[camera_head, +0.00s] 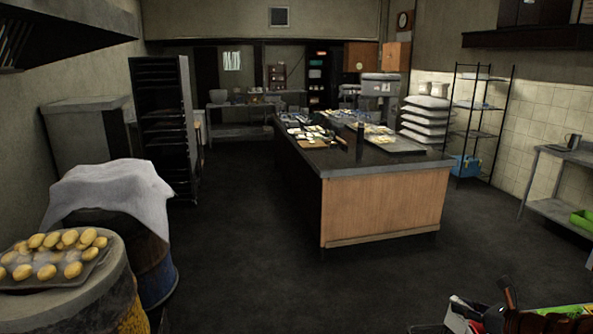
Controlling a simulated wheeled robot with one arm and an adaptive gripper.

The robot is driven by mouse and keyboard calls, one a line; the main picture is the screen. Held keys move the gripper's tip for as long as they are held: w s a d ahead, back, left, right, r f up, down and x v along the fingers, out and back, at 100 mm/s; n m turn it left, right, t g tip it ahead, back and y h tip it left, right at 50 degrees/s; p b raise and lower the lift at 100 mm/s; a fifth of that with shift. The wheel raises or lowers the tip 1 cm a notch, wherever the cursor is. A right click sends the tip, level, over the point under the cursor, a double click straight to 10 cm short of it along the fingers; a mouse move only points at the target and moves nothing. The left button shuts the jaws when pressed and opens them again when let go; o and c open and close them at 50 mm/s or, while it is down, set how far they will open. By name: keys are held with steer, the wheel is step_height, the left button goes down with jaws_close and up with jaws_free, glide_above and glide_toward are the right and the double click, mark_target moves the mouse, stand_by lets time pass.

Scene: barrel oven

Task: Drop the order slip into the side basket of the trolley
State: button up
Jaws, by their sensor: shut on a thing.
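My gripper is not in view, and I cannot make out the order slip. At the bottom right edge a cluster of items (510,315) shows, cut off by the frame. It has a white box-like edge, a dark brush-like handle and red and green parts. I cannot tell whether this belongs to the trolley. No side basket can be made out for certain.
A wood-sided island (385,208) with trays and tools stands mid-room. Barrels at left carry a tray of rolls (50,260) and a white cloth (110,190). A tall dark rack (165,125) stands behind. A green bin (582,219) sits at right. Floor around the island is clear.

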mark_target(459, 323)
steer(key=shift+f+b, duration=1.75)
steer(key=shift+f, duration=1.15)
steer(key=o, duration=0.8)
steer(key=v, duration=1.2)
